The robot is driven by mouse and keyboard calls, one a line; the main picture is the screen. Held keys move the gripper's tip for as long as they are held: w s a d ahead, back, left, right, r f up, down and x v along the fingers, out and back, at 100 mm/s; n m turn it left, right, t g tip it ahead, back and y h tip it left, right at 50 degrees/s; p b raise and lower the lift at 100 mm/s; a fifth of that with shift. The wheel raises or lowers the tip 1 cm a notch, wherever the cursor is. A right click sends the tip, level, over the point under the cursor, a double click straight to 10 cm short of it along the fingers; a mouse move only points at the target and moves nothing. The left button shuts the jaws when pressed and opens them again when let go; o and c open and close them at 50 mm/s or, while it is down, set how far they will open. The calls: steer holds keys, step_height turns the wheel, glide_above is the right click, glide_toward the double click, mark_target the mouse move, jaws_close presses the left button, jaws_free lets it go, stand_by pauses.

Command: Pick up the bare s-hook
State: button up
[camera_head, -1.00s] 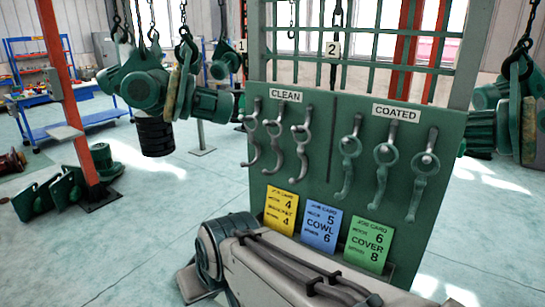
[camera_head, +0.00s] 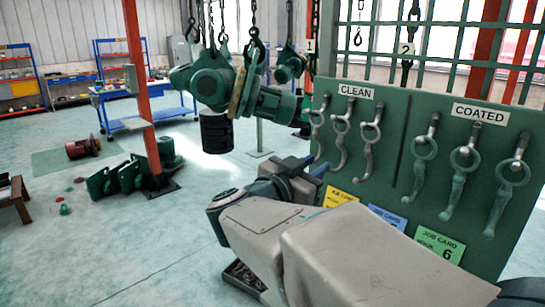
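Three bare grey s-hooks, a left one (camera_head: 318,128), a middle one (camera_head: 341,138) and a right one (camera_head: 369,140), hang from pegs under the CLEAN label (camera_head: 356,91) on a green board (camera_head: 400,115). Three green-coated hooks (camera_head: 421,165) (camera_head: 462,175) (camera_head: 507,190) hang under the COATED label (camera_head: 480,114). My arm reaches up from the bottom right, and its dark far end, with my gripper (camera_head: 305,170), is below and left of the bare hooks. The fingers cannot be made out. No hook is seen off its peg.
Job cards (camera_head: 440,245) sit low on the board, partly behind my arm. A green hoist motor (camera_head: 215,85) hangs on chains left of the board. A red post (camera_head: 135,80) and green parts (camera_head: 125,178) stand farther left.

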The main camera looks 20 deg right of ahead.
mark_target(366, 157)
steer(key=d+g, duration=0.1)
steer(key=d, duration=0.2)
steer(key=d+m+g+h+p, duration=0.1)
steer(key=d, duration=0.2)
steer(key=s+d+f+m+g, duration=0.1)
steer(key=d+g, duration=0.1)
steer(key=d, duration=0.1)
steer(key=shift+d, duration=0.35)
steer(key=x, duration=0.1)
steer(key=p+x, duration=0.1)
steer(key=x, duration=0.1)
steer(key=p+x, duration=0.1)
steer(key=x, duration=0.1)
steer(key=shift+w+r, duration=0.2)
steer(key=shift+r, duration=0.1)
jaws_close()
